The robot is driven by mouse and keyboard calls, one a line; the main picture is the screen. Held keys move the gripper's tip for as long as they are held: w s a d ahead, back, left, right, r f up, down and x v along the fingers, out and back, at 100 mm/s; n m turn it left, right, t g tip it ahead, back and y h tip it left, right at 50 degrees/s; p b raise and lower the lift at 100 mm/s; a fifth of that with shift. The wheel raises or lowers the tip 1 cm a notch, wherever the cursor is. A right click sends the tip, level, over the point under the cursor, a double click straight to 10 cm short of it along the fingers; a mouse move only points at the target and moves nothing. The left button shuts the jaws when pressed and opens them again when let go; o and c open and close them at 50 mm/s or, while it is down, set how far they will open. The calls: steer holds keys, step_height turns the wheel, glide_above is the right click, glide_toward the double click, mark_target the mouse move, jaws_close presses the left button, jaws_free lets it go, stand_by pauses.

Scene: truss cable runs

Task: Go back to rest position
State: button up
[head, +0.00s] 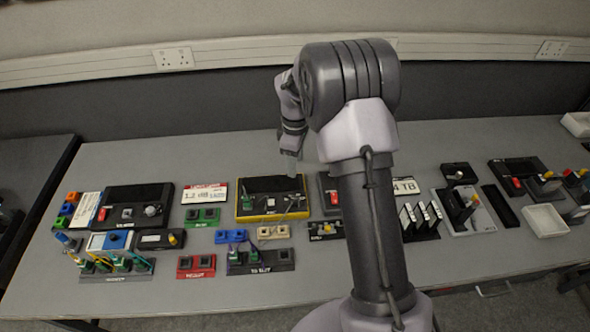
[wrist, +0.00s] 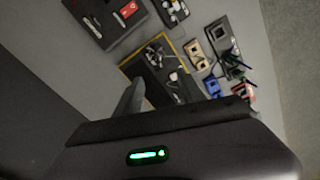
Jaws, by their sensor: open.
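My gripper (head: 291,165) hangs at the end of my bent arm, above the back edge of a yellow-rimmed black tray (head: 244,216) near the middle of the table. The same yellow-rimmed tray (wrist: 140,60) lies beyond the finger, holding several small grey parts and cables.
The grey table (head: 120,290) carries several cable blocks, including a red one (head: 196,266) and a blue one (head: 231,236). A black panel (head: 120,198) lies left and a white tray (head: 545,221) right. The table's back strip is clear. A wall with sockets (head: 173,58) stands behind.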

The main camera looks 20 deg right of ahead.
stand_by(0.4)
steer(key=s+a+r+m+t+b, duration=0.2)
steer(key=s+a+r+m+b, duration=0.15)
steer(key=s+r, duration=0.25)
steer(key=s+a+r+m+t+b, duration=0.1)
steer(key=s+a+r+m+b, duration=0.25)
steer(key=s+r, duration=0.25)
steer(key=s+a+f+m+t+y+b, duration=0.1)
steer(key=s+m, duration=0.3)
steer(key=s, duration=0.5)
steer(key=s+a+f+m+t+y+b, duration=0.1)
steer(key=s+a+m+b, duration=0.2)
steer(key=s, duration=0.5)
steer(key=shift+s+a+m+t+b, duration=0.2)
steer(key=shift+s+m+t+b, duration=0.25)
steer(key=shift+b, duration=0.2)
